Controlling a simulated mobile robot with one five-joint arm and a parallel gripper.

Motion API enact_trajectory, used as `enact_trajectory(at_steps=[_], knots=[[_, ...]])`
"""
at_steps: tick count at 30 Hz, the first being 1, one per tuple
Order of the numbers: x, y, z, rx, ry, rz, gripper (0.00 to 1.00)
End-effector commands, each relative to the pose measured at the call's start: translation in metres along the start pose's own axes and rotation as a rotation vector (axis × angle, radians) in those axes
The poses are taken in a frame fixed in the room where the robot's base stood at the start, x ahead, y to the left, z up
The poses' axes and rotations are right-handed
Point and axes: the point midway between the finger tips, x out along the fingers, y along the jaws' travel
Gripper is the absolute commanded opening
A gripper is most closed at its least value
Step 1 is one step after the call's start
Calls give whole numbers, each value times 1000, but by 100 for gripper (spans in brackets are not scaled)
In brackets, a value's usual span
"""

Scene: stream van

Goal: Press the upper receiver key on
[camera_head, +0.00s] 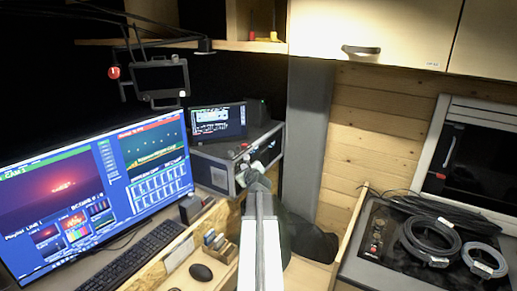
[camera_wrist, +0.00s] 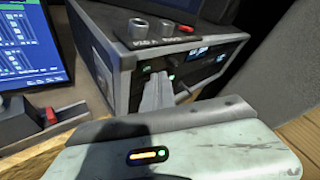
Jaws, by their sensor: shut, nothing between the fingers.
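A grey equipment case (camera_head: 215,170) with metal edges stands behind the desk, right of the large monitor. In the wrist view its open front (camera_wrist: 215,62) faces right and holds receiver units. The upper unit (camera_wrist: 197,54) shows a small lit display and green lights near its left end. A lower unit sits beneath it, partly hidden by my fingers. My gripper (camera_wrist: 158,82) is shut and empty, its tips in front of the left end of the case front. I cannot tell whether the tips touch a key; the key itself is hidden or too small to make out.
Knobs (camera_wrist: 140,27) sit on top of the case. A small dark box with a red button (camera_wrist: 50,115) is on the desk at left. A large monitor (camera_head: 100,195), keyboard (camera_head: 135,260) and mouse (camera_head: 201,272) are at left. Coiled cables (camera_head: 430,240) lie at right.

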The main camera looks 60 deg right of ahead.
Motion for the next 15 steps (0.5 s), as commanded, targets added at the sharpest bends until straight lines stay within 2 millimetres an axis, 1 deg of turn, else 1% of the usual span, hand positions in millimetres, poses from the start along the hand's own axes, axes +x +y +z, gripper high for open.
enact_trajectory(at_steps=[8, 15], knots=[[1, 0, 0, 0, 0, 0, 0], [6, 4, 5, 0, 0, 0, 0]])
